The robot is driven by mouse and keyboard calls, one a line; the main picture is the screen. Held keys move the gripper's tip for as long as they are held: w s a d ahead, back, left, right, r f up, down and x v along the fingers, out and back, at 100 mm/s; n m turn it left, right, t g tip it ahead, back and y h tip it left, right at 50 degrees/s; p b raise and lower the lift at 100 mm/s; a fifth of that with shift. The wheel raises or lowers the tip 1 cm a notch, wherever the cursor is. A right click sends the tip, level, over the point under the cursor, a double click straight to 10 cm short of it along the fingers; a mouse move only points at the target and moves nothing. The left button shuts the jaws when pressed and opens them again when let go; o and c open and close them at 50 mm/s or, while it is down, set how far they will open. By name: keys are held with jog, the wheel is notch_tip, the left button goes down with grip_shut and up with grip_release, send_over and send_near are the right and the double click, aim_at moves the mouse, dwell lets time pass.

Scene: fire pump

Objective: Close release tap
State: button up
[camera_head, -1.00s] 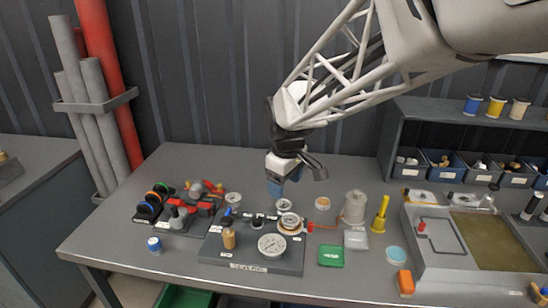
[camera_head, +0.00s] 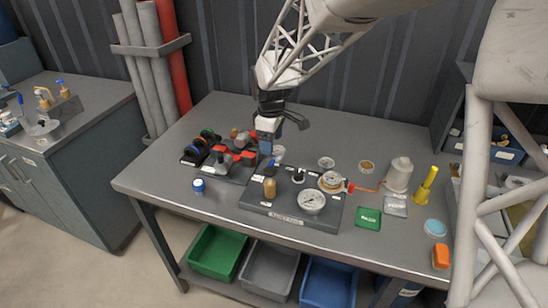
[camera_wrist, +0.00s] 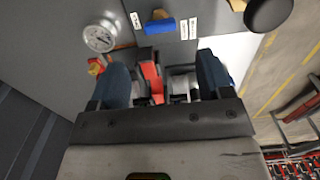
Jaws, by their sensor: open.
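The pump board (camera_head: 290,215) lies on the bench, with a round white gauge (camera_head: 312,201), a brass cylinder (camera_head: 269,187) and a small blue handle (camera_head: 269,168). The blue handle, likely the release tap's, shows in the wrist view (camera_wrist: 158,25) between two white labels I cannot read. My gripper (camera_head: 266,146) hangs just behind and above that handle. In the wrist view my gripper (camera_wrist: 165,82) has its blue fingers wide apart. A red part (camera_wrist: 150,75) shows between them; nothing appears clamped. The blue handle lies beyond the fingertips, with no contact visible.
Red-handled fittings (camera_head: 236,158) stand left of the board, close to my gripper. A blue-and-white container (camera_head: 198,187) is near the bench's front edge. The bench's back left is clear.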

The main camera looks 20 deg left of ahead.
aim_at(271, 162)
jog(key=shift+f, duration=3.9)
jog(key=shift+c, duration=0.4)
jog(key=c, duration=0.8)
jog(key=shift+c, duration=0.2)
